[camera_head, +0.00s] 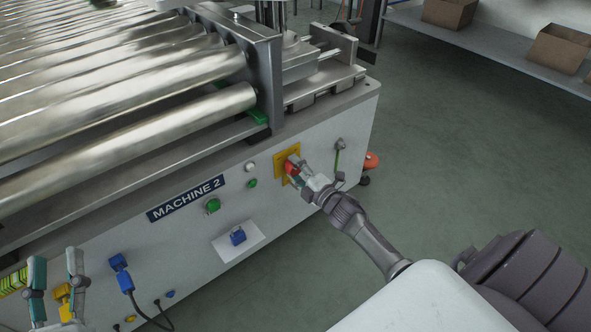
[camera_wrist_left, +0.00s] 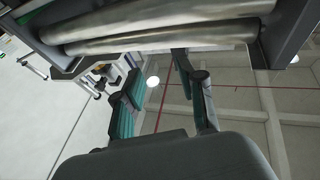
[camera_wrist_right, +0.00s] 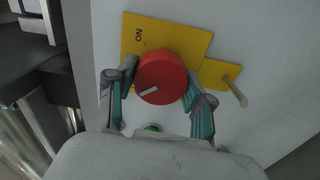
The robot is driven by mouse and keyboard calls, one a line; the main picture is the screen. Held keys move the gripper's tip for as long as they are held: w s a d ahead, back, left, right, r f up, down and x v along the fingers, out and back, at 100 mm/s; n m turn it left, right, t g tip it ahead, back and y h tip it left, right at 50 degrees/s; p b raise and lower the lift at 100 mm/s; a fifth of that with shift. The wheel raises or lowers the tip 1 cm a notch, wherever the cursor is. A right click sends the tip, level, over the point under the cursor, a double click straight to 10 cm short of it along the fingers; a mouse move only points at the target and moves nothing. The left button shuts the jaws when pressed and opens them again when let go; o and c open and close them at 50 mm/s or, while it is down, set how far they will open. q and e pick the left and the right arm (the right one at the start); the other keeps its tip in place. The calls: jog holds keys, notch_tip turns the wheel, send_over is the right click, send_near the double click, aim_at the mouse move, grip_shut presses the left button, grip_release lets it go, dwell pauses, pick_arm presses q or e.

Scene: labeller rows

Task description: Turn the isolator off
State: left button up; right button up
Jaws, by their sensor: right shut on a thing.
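The isolator is a red round knob (camera_wrist_right: 163,72) on a yellow plate (camera_wrist_right: 190,40) marked ON. A white mark shows on the knob's face, lying nearly crosswise in the right wrist view. In the head view the knob (camera_head: 291,168) and plate (camera_head: 280,158) are on the machine's front panel, near its right end. My right gripper (camera_wrist_right: 158,82) is shut on the knob, one finger on each side. In the head view, my right gripper (camera_head: 297,172) partly covers the knob. My left gripper (camera_head: 56,262) is open and empty at the lower left, in front of the panel.
A small padlock-like part hangs right of the isolator. Rollers (camera_head: 150,130) lie above. The floor at right is clear.

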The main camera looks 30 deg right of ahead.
pick_arm(q)
jog(key=shift+s+r+t, duration=0.15)
jog(key=shift+r+t, duration=0.15)
jog(key=shift+r, duration=0.2)
pick_arm(e)
jog(key=shift+f+n, duration=0.1)
jog(key=shift+n, duration=0.5)
jog(key=o, duration=1.2)
jog(key=shift+c, duration=0.2)
jog(key=s, duration=1.2)
jog(key=shift+d, duration=0.45)
jog(key=shift+a, duration=0.1)
